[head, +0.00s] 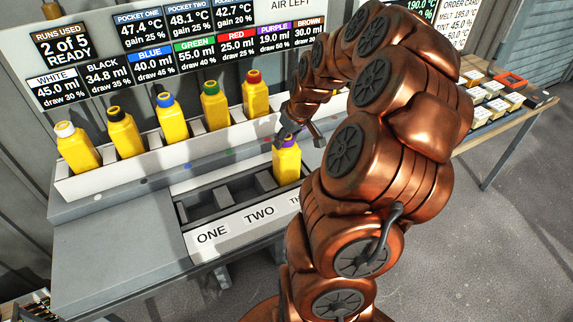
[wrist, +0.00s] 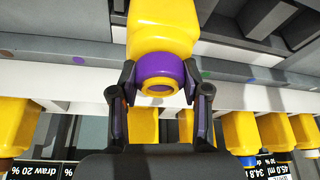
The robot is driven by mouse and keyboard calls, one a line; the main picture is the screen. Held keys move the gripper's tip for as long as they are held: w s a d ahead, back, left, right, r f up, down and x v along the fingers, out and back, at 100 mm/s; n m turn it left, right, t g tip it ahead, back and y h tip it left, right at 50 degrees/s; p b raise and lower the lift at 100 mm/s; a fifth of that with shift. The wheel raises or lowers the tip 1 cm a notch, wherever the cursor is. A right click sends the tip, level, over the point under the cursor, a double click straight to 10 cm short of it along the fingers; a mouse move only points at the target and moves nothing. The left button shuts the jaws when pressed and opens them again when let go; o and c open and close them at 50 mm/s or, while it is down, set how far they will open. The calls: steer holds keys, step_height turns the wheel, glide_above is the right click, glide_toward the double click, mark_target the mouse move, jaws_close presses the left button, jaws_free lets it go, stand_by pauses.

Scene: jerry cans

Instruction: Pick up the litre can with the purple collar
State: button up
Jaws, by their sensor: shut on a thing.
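The yellow can with the purple collar (head: 287,164) is upright at the pocket rack, around the pocket whose label begins with TH. I cannot tell whether its base rests in the pocket or hangs above it. My gripper (head: 291,136) comes from above and is shut on the can's neck. In the wrist view my gripper (wrist: 158,84) has one finger on each side of the purple collar (wrist: 152,68), with the yellow body (wrist: 162,25) beyond it.
A pale rack (head: 110,180) behind holds several yellow cans with white, black, blue, green and red collars. The pocket rack (head: 200,240) shows empty pockets at ONE and TWO. A wooden table (head: 520,118) with small trays stands at the right. The grey bench's front left is clear.

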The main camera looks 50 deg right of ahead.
jaws_close()
